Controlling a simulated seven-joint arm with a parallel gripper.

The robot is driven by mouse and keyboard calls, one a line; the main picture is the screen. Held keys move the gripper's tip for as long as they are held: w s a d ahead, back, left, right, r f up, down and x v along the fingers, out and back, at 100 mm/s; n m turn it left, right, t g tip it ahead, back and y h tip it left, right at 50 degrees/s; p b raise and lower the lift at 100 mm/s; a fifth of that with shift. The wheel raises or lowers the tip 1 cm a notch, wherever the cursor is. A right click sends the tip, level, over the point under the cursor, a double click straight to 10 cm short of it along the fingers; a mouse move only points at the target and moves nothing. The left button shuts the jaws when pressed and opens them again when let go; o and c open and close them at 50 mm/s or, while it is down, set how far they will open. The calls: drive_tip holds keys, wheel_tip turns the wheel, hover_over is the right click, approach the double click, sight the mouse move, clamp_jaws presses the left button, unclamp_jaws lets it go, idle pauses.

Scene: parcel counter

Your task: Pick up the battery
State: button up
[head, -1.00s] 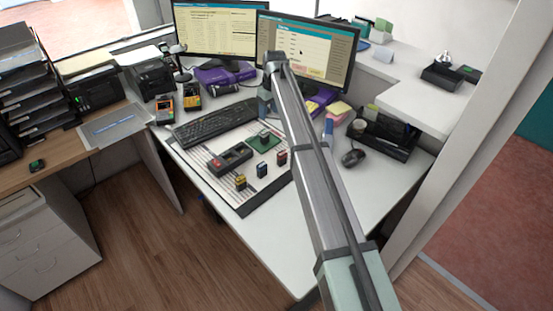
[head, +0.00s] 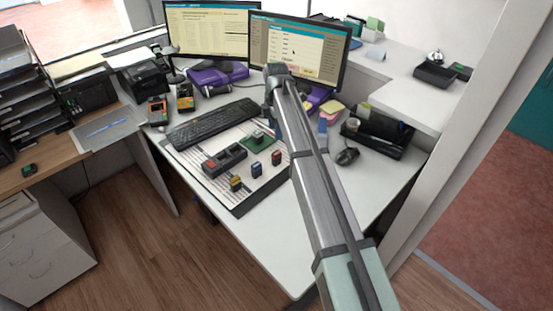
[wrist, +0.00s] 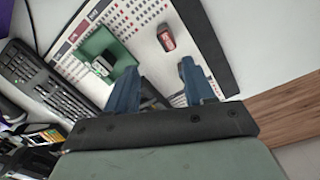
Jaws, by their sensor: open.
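A dark block (head: 257,138) sits on a green pad (head: 265,146). Which one is the battery, I cannot tell. In the wrist view, my gripper (wrist: 161,84) is open and empty, its blue fingers apart. The red block (wrist: 166,38) is ahead of the gap between the fingers, and the dark block (wrist: 103,65) on the green pad is to the left. In the head view, my arm mostly hides the gripper.
A dark holder with a red block (head: 225,159) lies on the mat. Monitors (head: 298,47) stand at the back. A black organiser (head: 378,135) is at right. The white desk front is clear.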

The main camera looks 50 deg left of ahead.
sight(277, 153)
wheel_tip(277, 153, down, 8)
drive_tip(key=n, duration=0.4)
drive_tip(key=shift+s+d+f, duration=0.1)
drive_tip(key=shift+d+f, duration=0.05)
drive_tip(key=shift+f, duration=0.1)
drive_tip(key=shift+s+d+f, duration=0.1)
drive_tip(key=shift+d+f, duration=0.05)
drive_tip(key=shift+f, duration=1.2)
drive_tip(key=shift+s+d+f, duration=0.1)
drive_tip(key=shift+d+f, duration=0.05)
drive_tip(key=shift+f, duration=1.2)
drive_tip(key=shift+c, duration=0.2)
clamp_jaws()
